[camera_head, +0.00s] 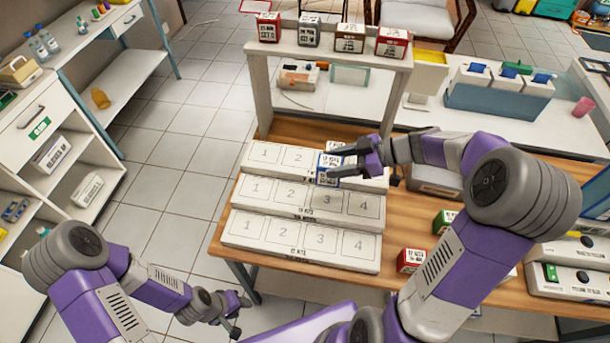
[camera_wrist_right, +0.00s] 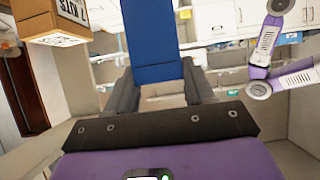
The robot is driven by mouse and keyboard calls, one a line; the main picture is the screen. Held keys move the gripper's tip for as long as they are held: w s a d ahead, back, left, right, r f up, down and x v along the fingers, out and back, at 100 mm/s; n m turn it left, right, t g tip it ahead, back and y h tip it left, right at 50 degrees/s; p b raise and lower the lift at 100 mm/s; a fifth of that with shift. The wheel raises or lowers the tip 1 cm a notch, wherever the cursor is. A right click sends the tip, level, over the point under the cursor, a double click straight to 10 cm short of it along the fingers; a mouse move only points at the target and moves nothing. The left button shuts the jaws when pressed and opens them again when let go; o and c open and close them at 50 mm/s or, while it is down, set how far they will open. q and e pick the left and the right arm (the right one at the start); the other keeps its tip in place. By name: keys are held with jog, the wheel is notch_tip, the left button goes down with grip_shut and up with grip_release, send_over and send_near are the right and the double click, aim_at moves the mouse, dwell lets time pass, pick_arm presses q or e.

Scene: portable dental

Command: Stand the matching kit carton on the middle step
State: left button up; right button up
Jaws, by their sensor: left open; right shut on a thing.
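The three-step stand (camera_head: 300,238) has numbered slots on each step. The middle step (camera_head: 255,192) shows no carton resting in its slots. My right gripper (camera_head: 330,165) is shut on a blue-and-white kit carton (camera_head: 327,176), held over the stand around slot 3, near the top and middle steps. Whether the carton touches a step cannot be told. Its blue face (camera_wrist_right: 150,35) fills the space between the fingers in the right wrist view. Another white-labelled carton (camera_head: 335,147) shows just behind it, partly hidden. My left gripper (camera_head: 232,318) is open and empty, low at the left of the table.
Above the stand, a raised shelf (camera_head: 325,50) holds several cartons, such as a red one (camera_head: 268,28) and a brown one (camera_head: 350,39). A green carton (camera_head: 444,221) and a red carton (camera_head: 410,260) stand right of the stand. A brown-sided carton (camera_wrist_right: 55,25) shows in the wrist view.

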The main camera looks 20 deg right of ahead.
jog(key=f, duration=0.1)
jog(key=f+b, duration=0.1)
jog(key=f, duration=0.1)
jog(key=f+b, duration=0.1)
jog(key=shift+s+f, duration=0.4)
notch_tip(320, 180, down, 5)
jog(key=shift+w+b, duration=0.1)
jog(key=shift+b, duration=0.95)
jog(key=shift+r, duration=0.1)
jog(key=o, duration=1)
jog(key=shift+o, duration=0.2)
jog(key=shift+d+r, duration=0.15)
jog(key=shift+d, duration=0.05)
jog(key=p+v, duration=0.3)
jog(key=v, duration=0.8)
jog(key=shift+s+d, duration=0.2)
jog(key=shift+d, duration=0.1)
